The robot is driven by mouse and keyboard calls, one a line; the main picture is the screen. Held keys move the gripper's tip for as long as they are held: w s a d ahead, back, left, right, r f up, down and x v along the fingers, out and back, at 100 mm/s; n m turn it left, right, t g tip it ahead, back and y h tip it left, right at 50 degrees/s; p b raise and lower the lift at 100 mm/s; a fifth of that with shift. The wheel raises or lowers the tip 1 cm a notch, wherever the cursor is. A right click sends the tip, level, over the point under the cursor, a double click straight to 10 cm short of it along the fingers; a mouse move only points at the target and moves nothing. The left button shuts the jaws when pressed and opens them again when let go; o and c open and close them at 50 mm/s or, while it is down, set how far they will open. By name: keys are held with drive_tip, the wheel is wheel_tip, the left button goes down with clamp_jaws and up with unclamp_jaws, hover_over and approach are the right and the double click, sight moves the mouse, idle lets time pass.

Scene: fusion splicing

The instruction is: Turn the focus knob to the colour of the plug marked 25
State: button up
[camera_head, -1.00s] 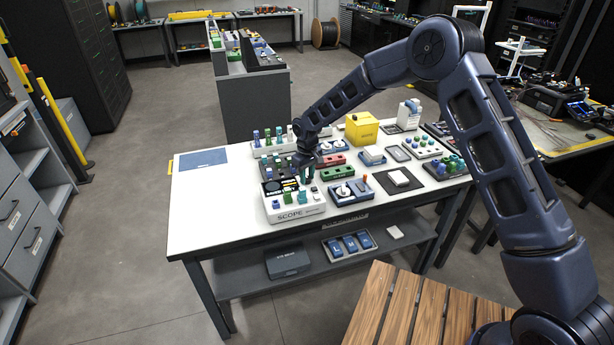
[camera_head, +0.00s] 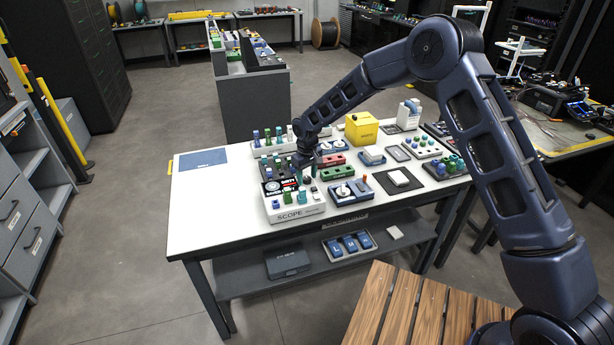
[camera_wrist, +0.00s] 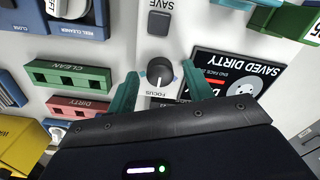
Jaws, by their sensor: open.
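The focus knob (camera_wrist: 160,70) is a round dark knob with a pale pointer line, on the white panel of the scope (camera_head: 296,214), beside the word FOCUS. My gripper (camera_wrist: 160,76) is open, with one teal finger on each side of the knob and gaps visible. The scope screen (camera_wrist: 238,75) reads SAVED and DIRTY. In the head view my gripper (camera_head: 305,172) hides the knob.
A SAVE button (camera_wrist: 160,22) is beside the knob. A green CLEAN block (camera_wrist: 68,75) and a red DIRTY block (camera_wrist: 77,106) lie nearby. A yellow box (camera_head: 361,129) stands behind. The white table (camera_head: 215,200) is clear at its left front.

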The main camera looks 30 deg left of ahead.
sight(307, 178)
wheel_tip(307, 178, up, 11)
idle(0.5)
idle(0.4)
